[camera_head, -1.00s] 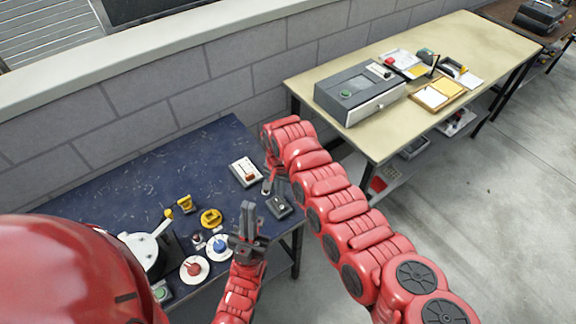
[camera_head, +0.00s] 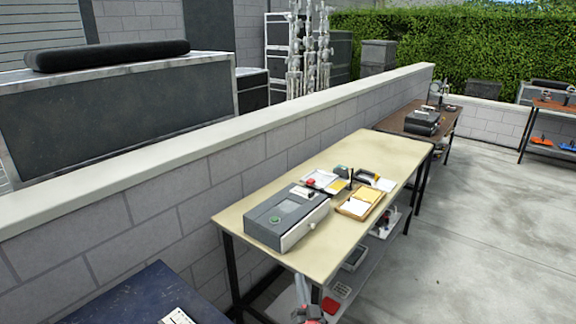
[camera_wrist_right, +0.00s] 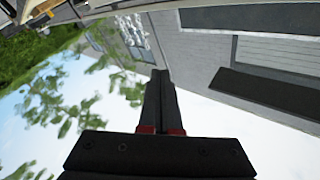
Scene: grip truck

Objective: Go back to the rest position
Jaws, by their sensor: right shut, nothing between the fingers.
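My right gripper (camera_head: 301,288) shows at the bottom edge of the head view, with a bit of red arm below it. It is in front of the lower part of the cream-topped table (camera_head: 240,211). In the right wrist view its two dark fingers (camera_wrist_right: 160,82) lie together with nothing between them, pointing up in the picture against sky and a wall. My left gripper and left arm are not in the head view.
On the cream table are a grey box device (camera_head: 287,216), a yellow-and-white tray (camera_head: 360,203) and small items. The dark blue table (camera_head: 135,293) shows at bottom left. A low block wall (camera_head: 170,222) runs behind. Open concrete floor (camera_head: 470,230) lies to the right.

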